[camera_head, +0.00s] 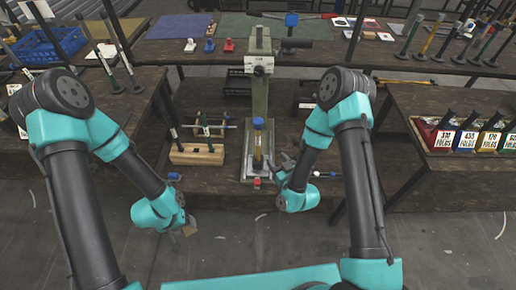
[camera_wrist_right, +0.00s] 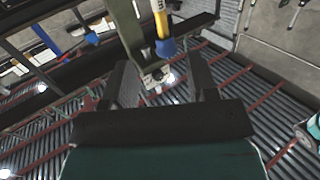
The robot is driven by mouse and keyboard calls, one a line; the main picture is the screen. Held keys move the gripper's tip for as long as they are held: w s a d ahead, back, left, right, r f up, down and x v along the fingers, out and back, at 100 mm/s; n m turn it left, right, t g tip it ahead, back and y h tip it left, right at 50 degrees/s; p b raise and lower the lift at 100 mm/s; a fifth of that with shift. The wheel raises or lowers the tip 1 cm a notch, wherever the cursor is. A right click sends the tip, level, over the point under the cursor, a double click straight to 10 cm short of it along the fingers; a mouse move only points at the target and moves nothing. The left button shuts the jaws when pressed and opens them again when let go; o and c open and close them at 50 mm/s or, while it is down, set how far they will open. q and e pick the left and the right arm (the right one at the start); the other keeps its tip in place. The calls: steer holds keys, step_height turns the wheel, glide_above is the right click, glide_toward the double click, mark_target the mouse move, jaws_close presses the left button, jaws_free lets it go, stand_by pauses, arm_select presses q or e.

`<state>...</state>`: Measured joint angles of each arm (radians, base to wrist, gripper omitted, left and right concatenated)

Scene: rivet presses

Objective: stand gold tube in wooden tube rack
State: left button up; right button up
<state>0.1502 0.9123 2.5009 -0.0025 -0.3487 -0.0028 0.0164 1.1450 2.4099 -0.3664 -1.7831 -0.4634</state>
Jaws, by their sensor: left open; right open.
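The wooden tube rack (camera_head: 197,154) stands on the low bench left of the press, with dark upright posts or tubes and a crossbar in it. A gold upright piece (camera_head: 257,158), which looks like the gold tube, stands at the front of the green press (camera_head: 261,92) below a blue cap. A yellow piece with a blue end (camera_wrist_right: 161,22) shows beyond the fingers in the right wrist view. My right gripper (camera_head: 283,168) is open and empty, just right of the press base. My left gripper (camera_head: 190,229) is open, low in front of the bench; its fingertips are hard to make out.
Small blue (camera_head: 174,177) and red (camera_head: 257,182) pieces lie at the bench's front edge. A bin set (camera_head: 470,136) with numbered labels stands on the right table. A blue crate (camera_head: 48,45) is at the far left. Tall rods stand on the left table.

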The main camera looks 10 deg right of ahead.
mark_target(259, 134)
steer(key=shift+a+r, duration=0.1)
steer(key=shift+r, duration=0.25)
steer(key=x, duration=1.2)
steer(key=shift+w+r, duration=0.2)
steer(key=shift+r+x, duration=0.1)
steer(key=shift+x, duration=1.2)
steer(key=shift+r+x, duration=0.15)
steer(key=shift+x, duration=1.15)
jaws_close()
